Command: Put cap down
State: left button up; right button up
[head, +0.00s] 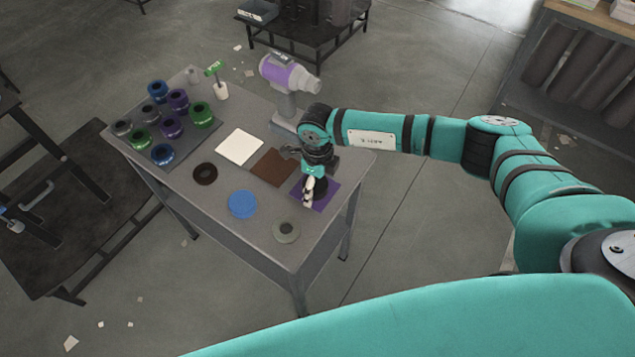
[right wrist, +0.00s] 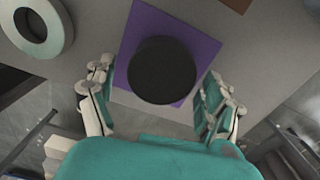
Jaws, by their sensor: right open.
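A black round cap (right wrist: 162,70) rests on a purple square mat (right wrist: 133,45), seen from above in the right wrist view. The purple mat (head: 328,199) lies near the right edge of the table in the head view, where my gripper hides most of the cap. My right gripper (head: 309,199) is low over this mat. In the right wrist view its fingers (right wrist: 155,72) are spread apart on either side of the cap, with gaps showing on both sides. My left gripper is in neither view.
The grey table (head: 185,200) also holds a brown mat (head: 271,167), a white mat (head: 239,147), a dark ring (head: 205,173), a blue cap (head: 242,204) and a grey ring (head: 286,231). Several coloured caps stand at the left. A purple-and-grey tool (head: 288,75) stands at the back.

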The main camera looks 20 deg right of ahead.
aim_at(317, 184)
jog(key=shift+r, duration=0.35)
notch_tip(317, 184, up, 12)
jog(key=b, duration=0.3)
jog(key=shift+f, duration=0.2)
